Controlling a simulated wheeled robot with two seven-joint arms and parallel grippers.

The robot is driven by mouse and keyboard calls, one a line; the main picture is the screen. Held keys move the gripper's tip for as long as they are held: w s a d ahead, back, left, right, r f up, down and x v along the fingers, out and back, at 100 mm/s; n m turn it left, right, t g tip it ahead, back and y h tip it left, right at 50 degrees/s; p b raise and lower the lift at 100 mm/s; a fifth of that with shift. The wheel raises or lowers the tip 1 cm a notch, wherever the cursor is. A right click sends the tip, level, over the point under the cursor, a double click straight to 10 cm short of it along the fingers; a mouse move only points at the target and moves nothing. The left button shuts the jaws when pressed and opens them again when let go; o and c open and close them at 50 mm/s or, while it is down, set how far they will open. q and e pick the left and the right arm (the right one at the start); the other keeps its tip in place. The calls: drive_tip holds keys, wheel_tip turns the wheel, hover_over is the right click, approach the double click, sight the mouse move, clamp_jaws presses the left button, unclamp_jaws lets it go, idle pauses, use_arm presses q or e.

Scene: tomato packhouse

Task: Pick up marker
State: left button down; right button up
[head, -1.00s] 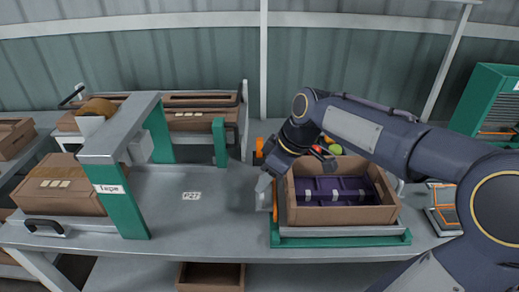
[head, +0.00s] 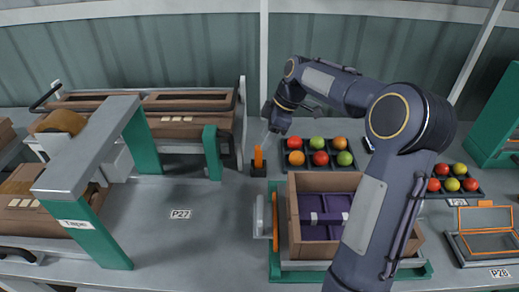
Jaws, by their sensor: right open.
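The marker (head: 258,155) looks like a small upright orange piece in a dark holder (head: 258,170) on the grey bench, left of the fruit tray. My right gripper (head: 265,145) is open and points down, with its pale fingers right at the marker's upper part. I cannot tell whether the fingers touch it or stand around it. My left gripper is not in view.
A cardboard crate (head: 310,255) with purple lining sits on a green-framed stand in front. A dark tray (head: 318,166) of fruit lies right of the marker. A tape frame (head: 100,150) stands left. The bench (head: 190,190) between is clear.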

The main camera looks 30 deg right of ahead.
sight(256, 153)
drive_tip(key=x, duration=0.7)
drive_tip(key=shift+w+f, duration=0.25)
drive_tip(key=shift+f, duration=0.1)
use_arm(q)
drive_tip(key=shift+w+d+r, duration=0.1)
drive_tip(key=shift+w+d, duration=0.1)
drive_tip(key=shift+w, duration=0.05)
use_arm(e)
drive_tip(key=shift+a, duration=0.1)
drive_tip(key=shift+c, duration=0.4)
clamp_jaws()
drive_tip(key=shift+r, duration=0.1)
